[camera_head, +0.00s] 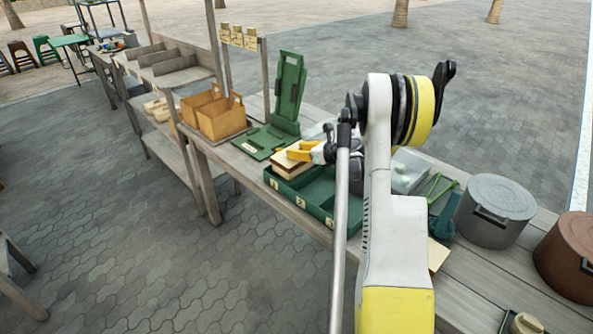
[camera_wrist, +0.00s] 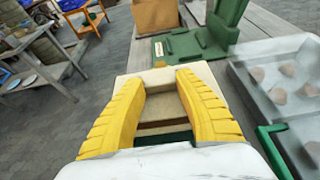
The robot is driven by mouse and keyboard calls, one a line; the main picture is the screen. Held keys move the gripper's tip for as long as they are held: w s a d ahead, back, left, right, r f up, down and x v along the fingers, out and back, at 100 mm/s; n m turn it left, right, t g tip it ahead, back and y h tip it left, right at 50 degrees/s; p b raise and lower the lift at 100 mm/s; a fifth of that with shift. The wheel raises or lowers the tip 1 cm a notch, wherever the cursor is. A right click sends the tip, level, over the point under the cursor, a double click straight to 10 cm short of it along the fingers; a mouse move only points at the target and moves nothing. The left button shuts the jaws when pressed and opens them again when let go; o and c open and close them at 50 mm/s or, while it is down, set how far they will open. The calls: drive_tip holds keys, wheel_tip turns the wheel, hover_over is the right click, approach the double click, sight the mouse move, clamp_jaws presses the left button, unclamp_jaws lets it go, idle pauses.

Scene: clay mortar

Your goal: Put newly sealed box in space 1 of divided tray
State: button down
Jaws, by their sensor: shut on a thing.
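The divided tray (camera_head: 317,211) is green, with its front wall labelled 1, 2 and 3. It sits along the near edge of the table. A cream and tan box (camera_head: 287,168) is at the tray's left end, over space 1, and stands above the rim. I cannot tell whether it touches the tray floor. My gripper (camera_head: 300,153) has yellow fingers and is shut on the box. In the wrist view my gripper (camera_wrist: 160,82) has a finger on each side of the cream box (camera_wrist: 200,71). The spaces to the right look empty, though my arm hides part of them.
A green press-like stand (camera_head: 290,90) with a flat green base is behind the tray. Brown boxes (camera_head: 222,118) stand to the left. A grey lidded pot (camera_head: 495,208) and a brown pot (camera_head: 568,257) are at the right. A clear-lidded container (camera_wrist: 280,85) lies close on the right.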

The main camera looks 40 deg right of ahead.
drive_tip(key=shift+f+b, duration=0.85)
drive_tip(key=shift+f, duration=1.7)
drive_tip(key=shift+f, duration=0.1)
drive_tip(key=shift+f, duration=0.15)
drive_tip(key=c, duration=0.9)
unclamp_jaws()
drive_tip(key=shift+c, duration=0.2)
